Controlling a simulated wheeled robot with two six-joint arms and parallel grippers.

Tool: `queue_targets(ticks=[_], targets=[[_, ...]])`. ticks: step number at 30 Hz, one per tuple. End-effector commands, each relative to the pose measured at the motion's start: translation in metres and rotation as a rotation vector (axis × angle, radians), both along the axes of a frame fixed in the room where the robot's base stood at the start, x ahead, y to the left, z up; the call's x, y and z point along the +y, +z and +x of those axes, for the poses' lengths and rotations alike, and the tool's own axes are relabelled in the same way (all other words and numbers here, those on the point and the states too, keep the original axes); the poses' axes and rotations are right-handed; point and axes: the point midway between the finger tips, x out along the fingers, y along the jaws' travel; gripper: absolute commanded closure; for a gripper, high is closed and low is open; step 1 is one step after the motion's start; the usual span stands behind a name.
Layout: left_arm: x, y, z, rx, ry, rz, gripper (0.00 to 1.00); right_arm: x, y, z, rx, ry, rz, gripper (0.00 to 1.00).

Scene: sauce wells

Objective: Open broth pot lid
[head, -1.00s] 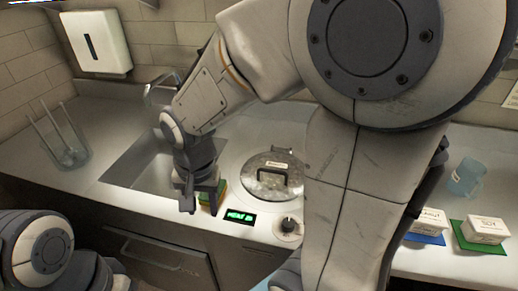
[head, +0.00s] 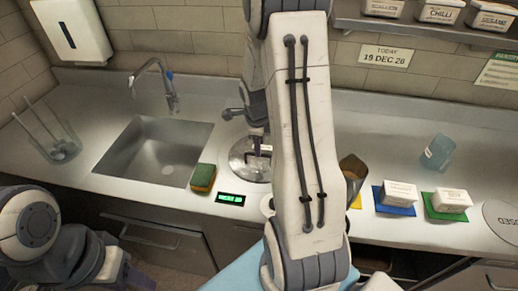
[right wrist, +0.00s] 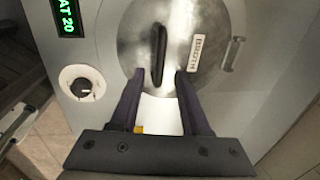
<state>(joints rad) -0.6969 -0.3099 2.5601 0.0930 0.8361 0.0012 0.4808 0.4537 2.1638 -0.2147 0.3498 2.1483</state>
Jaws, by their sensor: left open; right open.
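The round metal broth pot lid (head: 240,160) is set in the counter right of the sink, partly hidden behind my right arm. In the right wrist view the lid (right wrist: 205,22) has a dark bar handle (right wrist: 158,55) and a "BROTH" label (right wrist: 195,54). My right gripper (head: 257,138) is over the lid. In the right wrist view the gripper (right wrist: 159,74) is open and empty, its fingertips either side of the handle's near end; I cannot tell the height gap. My left arm shows at the lower left, but its gripper is not in view.
A green-yellow sponge (head: 203,178) and a green display (head: 230,199) sit beside the lid. A control knob (right wrist: 80,87) is near the front edge. The sink (head: 155,150) with its faucet (head: 160,80) is left. White boxes (head: 398,193) stand on coloured mats at right.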

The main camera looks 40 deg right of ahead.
Motion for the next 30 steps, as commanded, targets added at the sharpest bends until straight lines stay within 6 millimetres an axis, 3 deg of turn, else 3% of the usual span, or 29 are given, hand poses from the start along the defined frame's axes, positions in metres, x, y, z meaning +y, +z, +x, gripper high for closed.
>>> queue_targets(ticks=[7,18,20,22,30], targets=[[0.000,0.004,0.000,0.000,0.000,0.000,0.50,-0.004,-0.031,0.004,0.002,0.002,0.000,0.53],[0.000,0.005,0.000,0.000,0.000,0.000,0.50,-0.006,-0.037,0.005,-0.001,0.001,0.000,0.53],[0.000,0.005,0.000,0.000,0.000,0.000,0.50,-0.006,-0.037,0.005,-0.001,0.001,0.000,0.72],[0.000,0.005,0.000,0.000,0.000,0.000,0.50,-0.006,-0.037,0.005,-0.001,0.001,0.000,0.99],[0.000,0.005,0.000,0.000,0.000,0.000,0.50,-0.006,-0.037,0.004,-0.001,0.001,0.001,1.00]])
